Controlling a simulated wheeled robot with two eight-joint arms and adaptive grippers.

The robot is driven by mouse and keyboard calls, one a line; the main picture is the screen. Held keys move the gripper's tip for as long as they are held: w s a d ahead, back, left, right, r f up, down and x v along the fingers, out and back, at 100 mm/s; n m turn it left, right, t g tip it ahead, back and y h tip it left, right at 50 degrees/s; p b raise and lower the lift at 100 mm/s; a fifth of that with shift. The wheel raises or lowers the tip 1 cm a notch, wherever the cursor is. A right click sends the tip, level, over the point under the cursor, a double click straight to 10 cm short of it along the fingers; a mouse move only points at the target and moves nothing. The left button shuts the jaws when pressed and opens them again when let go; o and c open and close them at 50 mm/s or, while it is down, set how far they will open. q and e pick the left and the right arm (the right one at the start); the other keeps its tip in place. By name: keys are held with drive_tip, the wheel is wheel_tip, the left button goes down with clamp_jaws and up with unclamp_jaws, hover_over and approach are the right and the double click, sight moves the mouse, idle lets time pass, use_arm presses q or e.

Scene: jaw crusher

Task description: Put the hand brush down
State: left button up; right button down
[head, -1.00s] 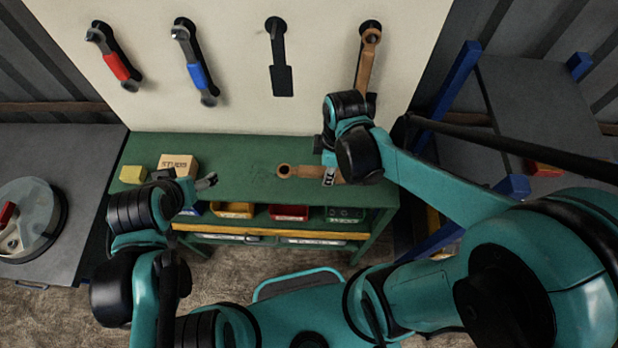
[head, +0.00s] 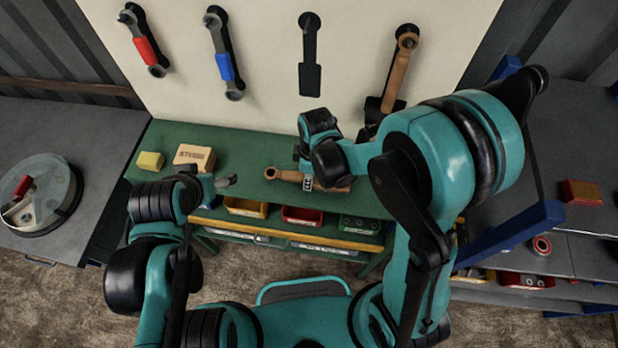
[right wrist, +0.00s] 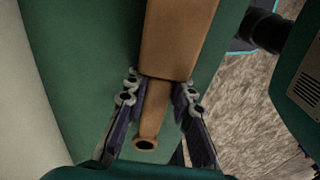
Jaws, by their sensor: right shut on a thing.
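The hand brush (head: 284,175) is brown and wooden, with a ringed hole in its handle end. In the head view it lies roughly level over the green bench top (head: 240,150), handle end to the left. I cannot tell whether it touches the bench. My right gripper (head: 308,183) is shut on it and hides part of it. In the right wrist view the handle (right wrist: 155,110) passes between the two fingers (right wrist: 156,105), with the wider body beyond. My left gripper (head: 226,182) is over the bench's left part, apart from the brush; its jaw opening is unclear.
A yellow block (head: 150,161) and a labelled box (head: 194,157) stand on the bench's left. Yellow (head: 246,207) and red (head: 302,215) bins sit below its front edge. Tools hang on the pale board behind, including a brown one (head: 397,75) and a dark empty-looking outline (head: 309,60).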

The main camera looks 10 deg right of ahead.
drive_tip(key=shift+s, duration=0.1)
drive_tip(key=c, duration=1.7)
unclamp_jaws()
drive_tip(key=shift+f, duration=0.15)
drive_tip(key=shift+c, duration=0.2)
drive_tip(key=o, duration=0.4)
drive_tip(key=shift+o, duration=0.2)
drive_tip(key=shift+r, duration=0.2)
